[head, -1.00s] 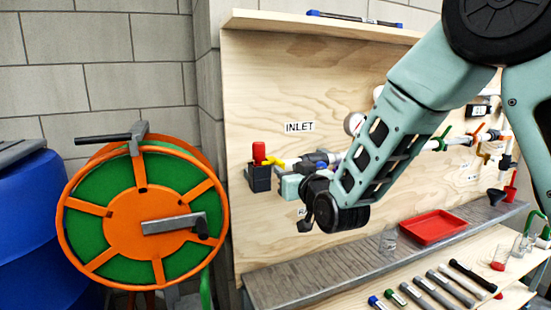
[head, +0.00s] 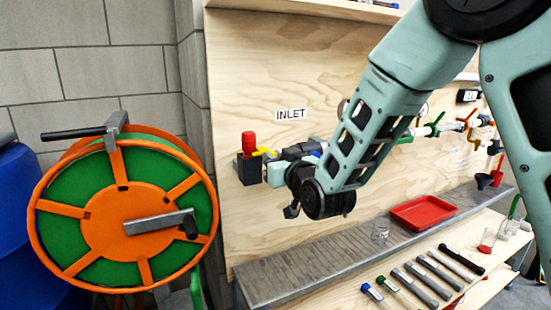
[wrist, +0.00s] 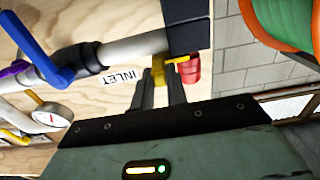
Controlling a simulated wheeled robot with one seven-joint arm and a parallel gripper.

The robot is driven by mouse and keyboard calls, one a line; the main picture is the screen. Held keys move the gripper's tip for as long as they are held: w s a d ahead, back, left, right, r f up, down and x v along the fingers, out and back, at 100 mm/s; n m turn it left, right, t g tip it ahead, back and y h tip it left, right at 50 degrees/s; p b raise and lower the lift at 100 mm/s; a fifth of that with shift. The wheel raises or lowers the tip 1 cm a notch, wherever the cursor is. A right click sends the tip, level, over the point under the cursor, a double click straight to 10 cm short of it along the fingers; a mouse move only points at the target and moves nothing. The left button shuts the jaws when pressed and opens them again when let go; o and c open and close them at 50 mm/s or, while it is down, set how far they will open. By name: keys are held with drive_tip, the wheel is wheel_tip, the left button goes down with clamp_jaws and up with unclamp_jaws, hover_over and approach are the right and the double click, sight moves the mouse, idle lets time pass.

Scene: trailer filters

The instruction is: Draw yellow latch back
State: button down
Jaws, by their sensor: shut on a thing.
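The yellow latch (head: 267,151) is a small lever beside a red knob (head: 249,142) on a dark block (head: 249,170), left of the pipe under the INLET label. In the wrist view the yellow latch (wrist: 159,71) sits at the tips of my gripper (wrist: 161,84), with the red knob (wrist: 189,69) just to its right. The two dark fingers are close together and shut on the latch. In the head view my teal gripper body shows below and right of the latch; its fingertips are hard to make out.
A grey pipe with a blue lever (wrist: 45,60) and a gauge (wrist: 52,115) runs close by. An orange-green hose reel (head: 125,215) stands at left.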

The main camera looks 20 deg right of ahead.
drive_tip(key=shift+w+d+b, duration=0.2)
drive_tip(key=shift+d+b, duration=0.5)
drive_tip(key=shift+d, duration=0.5)
drive_tip(key=c, duration=1.4)
unclamp_jaws()
drive_tip(key=shift+d, duration=0.1)
